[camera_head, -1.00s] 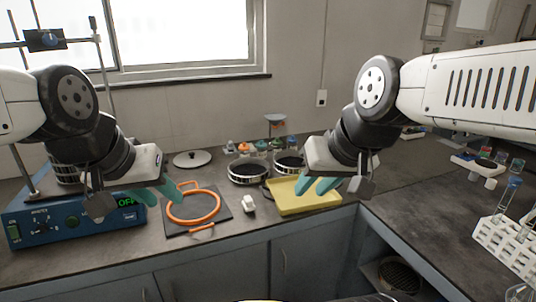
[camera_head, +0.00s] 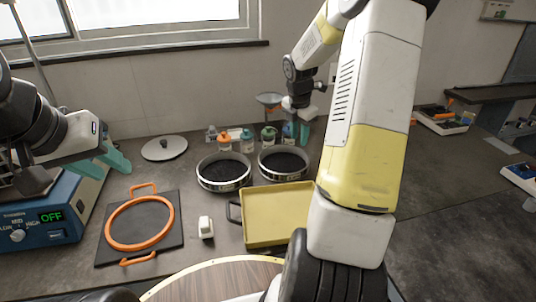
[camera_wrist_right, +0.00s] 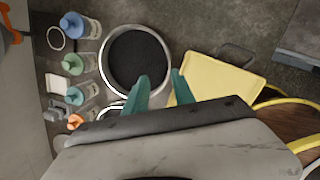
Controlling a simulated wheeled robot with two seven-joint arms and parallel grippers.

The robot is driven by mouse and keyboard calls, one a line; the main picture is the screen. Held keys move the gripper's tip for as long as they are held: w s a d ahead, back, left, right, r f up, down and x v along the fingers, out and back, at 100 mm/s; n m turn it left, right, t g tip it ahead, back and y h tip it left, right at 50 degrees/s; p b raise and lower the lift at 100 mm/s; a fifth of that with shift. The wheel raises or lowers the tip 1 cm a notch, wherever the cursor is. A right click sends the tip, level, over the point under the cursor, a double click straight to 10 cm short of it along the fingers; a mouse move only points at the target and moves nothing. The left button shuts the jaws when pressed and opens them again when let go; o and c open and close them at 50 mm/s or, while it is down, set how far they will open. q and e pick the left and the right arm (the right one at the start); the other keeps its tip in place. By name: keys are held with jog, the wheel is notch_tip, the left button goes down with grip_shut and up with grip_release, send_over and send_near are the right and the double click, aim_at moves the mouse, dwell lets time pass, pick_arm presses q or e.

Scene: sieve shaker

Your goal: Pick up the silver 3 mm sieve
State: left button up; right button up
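Two round sieves with silver rims and dark mesh stand side by side on the bench in the head view: a left one (camera_head: 223,174) and a right one (camera_head: 283,164). I cannot read a mesh size on either. My right gripper (camera_head: 302,132) is behind and above the right sieve. In the right wrist view its teal fingers (camera_wrist_right: 161,78) are apart and empty, over the near edge of the right sieve (camera_wrist_right: 135,59). The left sieve (camera_wrist_right: 111,109) is mostly hidden behind the gripper there. My left gripper (camera_head: 103,163) is open and empty near the blue control box.
A yellow tray (camera_head: 277,216) lies in front of the sieves. Bottles (camera_head: 246,141) stand behind them. An orange ring clamp (camera_head: 139,222) on a black plate, a white block (camera_head: 206,227) and a grey lid (camera_head: 164,148) lie to the left.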

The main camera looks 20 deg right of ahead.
aim_at(307, 165)
jog(key=d+f+n, duration=0.1)
jog(key=f, duration=0.2)
jog(key=w+d+f+n, duration=0.1)
jog(key=d+f+n, duration=0.1)
jog(key=f, duration=0.2)
jog(key=w+d+f+n, duration=0.1)
jog(key=d+f, duration=0.1)
jog(key=f, duration=0.1)
jog(key=shift+w+f+g, duration=0.2)
jog(key=shift+g, duration=0.1)
jog(key=f, duration=0.5)
jog(key=shift+w+d+f, duration=0.1)
jog(key=shift+d+f, duration=0.15)
jog(key=shift+f, duration=0.05)
grip_shut()
dwell(0.3)
